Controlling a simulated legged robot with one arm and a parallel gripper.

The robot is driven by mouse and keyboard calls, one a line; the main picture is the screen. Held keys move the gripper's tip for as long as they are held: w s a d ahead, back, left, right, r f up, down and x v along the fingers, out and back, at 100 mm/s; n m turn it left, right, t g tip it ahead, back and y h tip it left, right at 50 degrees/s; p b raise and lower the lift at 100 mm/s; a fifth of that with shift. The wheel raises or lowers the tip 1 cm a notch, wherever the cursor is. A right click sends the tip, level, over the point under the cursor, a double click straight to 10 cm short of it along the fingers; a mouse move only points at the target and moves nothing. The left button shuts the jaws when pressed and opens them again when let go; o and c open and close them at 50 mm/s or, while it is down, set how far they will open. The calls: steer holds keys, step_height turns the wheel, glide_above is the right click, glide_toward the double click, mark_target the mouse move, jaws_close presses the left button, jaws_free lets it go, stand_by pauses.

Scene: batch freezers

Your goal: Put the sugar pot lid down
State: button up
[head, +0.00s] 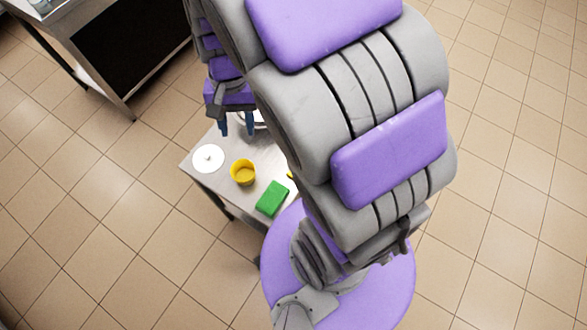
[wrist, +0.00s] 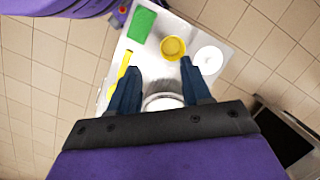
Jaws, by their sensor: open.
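A flat white disc with a small knob, which looks like the sugar pot lid (head: 208,158), lies on the left corner of a small metal table (head: 228,190). The lid also shows in the wrist view (wrist: 209,60), beyond the right finger. My gripper (head: 237,128) is open and empty, apart from the lid. In the wrist view my gripper's two blue fingers (wrist: 158,68) are spread over a round pale pot (wrist: 163,101). My gripper hides part of this pot, and I cannot tell whether the fingers touch it.
A yellow cup (head: 243,172) stands beside the lid. A green block (head: 272,198) lies near the table's front edge. A thin yellow item (wrist: 124,64) lies left of the fingers in the wrist view. A dark-fronted steel unit (head: 130,55) stands at the upper left. Tiled floor around is clear.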

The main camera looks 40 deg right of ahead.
steer(key=s+d+r+n+h, duration=0.1)
steer(key=s+r+n, duration=0.1)
steer(key=s, duration=0.7)
steer(key=s+d+r+n, duration=0.1)
steer(key=s+n, duration=0.3)
steer(key=s, duration=0.5)
steer(key=shift+d+r+h, duration=0.15)
steer(key=shift+r+h, duration=0.25)
steer(key=shift+r, duration=0.3)
